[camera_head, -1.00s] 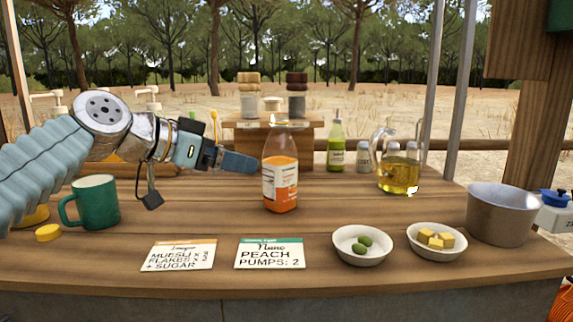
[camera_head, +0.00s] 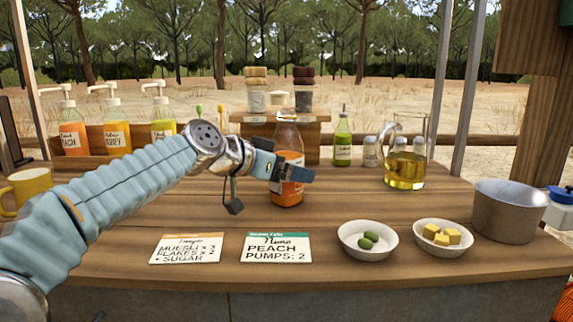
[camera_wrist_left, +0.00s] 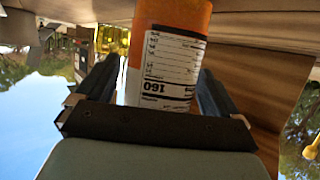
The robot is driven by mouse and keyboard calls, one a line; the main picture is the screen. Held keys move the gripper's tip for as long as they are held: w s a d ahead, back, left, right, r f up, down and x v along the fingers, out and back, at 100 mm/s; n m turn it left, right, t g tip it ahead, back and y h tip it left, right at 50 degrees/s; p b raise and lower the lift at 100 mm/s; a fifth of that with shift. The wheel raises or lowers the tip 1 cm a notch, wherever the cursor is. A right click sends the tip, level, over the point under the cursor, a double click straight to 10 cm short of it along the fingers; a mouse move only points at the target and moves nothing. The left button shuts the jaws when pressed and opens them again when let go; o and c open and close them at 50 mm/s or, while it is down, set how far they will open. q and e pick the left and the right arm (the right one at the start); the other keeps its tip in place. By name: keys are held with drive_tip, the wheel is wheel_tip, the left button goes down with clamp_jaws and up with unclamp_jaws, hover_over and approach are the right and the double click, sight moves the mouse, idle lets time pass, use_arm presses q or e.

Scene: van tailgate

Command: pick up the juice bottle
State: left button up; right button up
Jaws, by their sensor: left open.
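The juice bottle (camera_head: 287,190) is clear with orange juice and an orange and white label, and stands upright on the wooden counter. My left gripper (camera_head: 285,172) is at the bottle, in front of part of its label in the head view. In the left wrist view the bottle (camera_wrist_left: 172,60) stands between the two open fingers (camera_wrist_left: 165,95), with its printed label facing the camera. I cannot tell whether the fingers touch it. My right gripper is not in view.
Two cards (camera_head: 276,248) and bowls of olives (camera_head: 368,240) and yellow cubes (camera_head: 443,238) lie in front. An oil jug (camera_head: 405,172), green bottle (camera_head: 342,140) and metal pot (camera_head: 503,210) stand to the right. Pump bottles (camera_head: 115,130) and a yellow mug (camera_head: 28,188) are left.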

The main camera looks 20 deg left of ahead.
use_arm(q)
drive_tip(key=c, duration=1.2)
drive_tip(key=shift+c, duration=0.5)
drive_tip(key=shift+r, duration=0.2)
